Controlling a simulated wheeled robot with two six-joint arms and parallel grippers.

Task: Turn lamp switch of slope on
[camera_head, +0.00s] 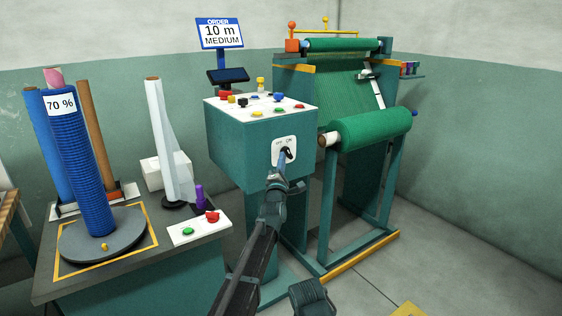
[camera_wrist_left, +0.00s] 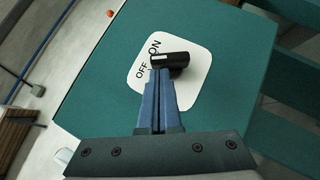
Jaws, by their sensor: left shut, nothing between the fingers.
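The lamp switch is a black rotary knob (camera_wrist_left: 172,61) on a white plate (camera_wrist_left: 190,84) marked OFF and ON, on the front of a green control box (camera_head: 238,140). In the head view the white plate (camera_head: 292,143) is partly covered by my gripper. My left gripper (camera_wrist_left: 160,73) is shut and empty, its blue fingertips right at the knob's edge. In the head view the left gripper (camera_head: 283,160) reaches up to the plate from below. The knob's white mark lies near the ON and OFF labels; I cannot tell exactly which one it points to.
The box top carries several coloured buttons (camera_head: 260,104) and an order sign (camera_head: 219,34). To the right stands a frame with a green net roll (camera_head: 370,130). To the left is a table with a blue roll (camera_head: 80,165) and a red-and-green button panel (camera_head: 199,228).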

